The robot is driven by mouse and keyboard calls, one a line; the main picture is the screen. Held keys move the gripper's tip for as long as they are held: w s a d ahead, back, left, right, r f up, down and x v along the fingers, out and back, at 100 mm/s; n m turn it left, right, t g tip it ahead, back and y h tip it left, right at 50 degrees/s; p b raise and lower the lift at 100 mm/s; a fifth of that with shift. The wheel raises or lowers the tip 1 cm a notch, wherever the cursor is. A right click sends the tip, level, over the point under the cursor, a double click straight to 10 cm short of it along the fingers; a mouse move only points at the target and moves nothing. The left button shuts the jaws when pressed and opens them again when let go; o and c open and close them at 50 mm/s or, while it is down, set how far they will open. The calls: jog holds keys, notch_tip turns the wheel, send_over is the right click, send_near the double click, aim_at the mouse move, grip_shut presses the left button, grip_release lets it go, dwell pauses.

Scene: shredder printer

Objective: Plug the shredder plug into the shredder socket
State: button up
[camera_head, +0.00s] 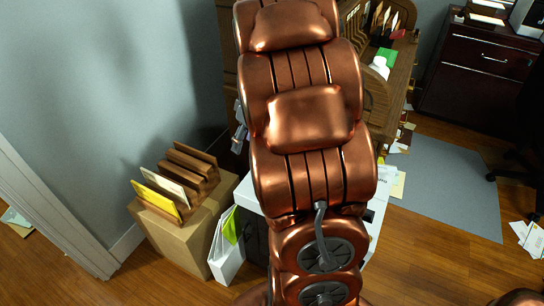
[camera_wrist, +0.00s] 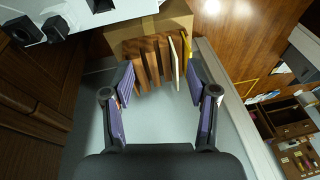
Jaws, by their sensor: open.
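In the wrist view my gripper (camera_wrist: 160,88) is open, with its two purple-padded fingers apart and nothing between them. At the top left of that view, two small black block-like pieces (camera_wrist: 22,30) (camera_wrist: 55,29) sit on a white surface (camera_wrist: 82,17). They may be the shredder plug and socket, but I cannot tell which is which. In the head view my copper arm covers the middle and hides my gripper. A white box-like unit (camera_head: 248,193), possibly the shredder, shows partly behind the arm. No plug or socket can be made out there.
A wooden letter sorter (camera_head: 187,172) stands on a cardboard box (camera_head: 166,236) by the wall; it also shows beyond my fingers in the wrist view (camera_wrist: 148,58). A white file holder (camera_head: 227,262) stands beside it. A wooden desk (camera_head: 399,88) is behind the arm.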

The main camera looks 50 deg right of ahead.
jog(key=w+d+f+n+t+b, duration=0.1)
jog(key=d+f+b, duration=0.1)
jog(key=d+f, duration=0.45)
jog(key=w+d+f+t+b, duration=0.1)
jog(key=d+f+b, duration=0.2)
jog(key=d, duration=0.7)
jog(key=shift+h, duration=0.3)
jog(key=shift+w+d+p+x, duration=0.1)
jog(key=shift+w+p+x, duration=0.05)
jog(key=shift+x, duration=1.15)
jog(key=shift+w+d+p+x, duration=0.1)
jog(key=shift+w+p+x, duration=0.1)
jog(key=shift+x, duration=1.1)
jog(key=shift+w+d+p+x, duration=0.1)
jog(key=shift+p+x, duration=0.05)
jog(key=shift+x, duration=1.15)
jog(key=shift+r, duration=0.1)
grip_shut()
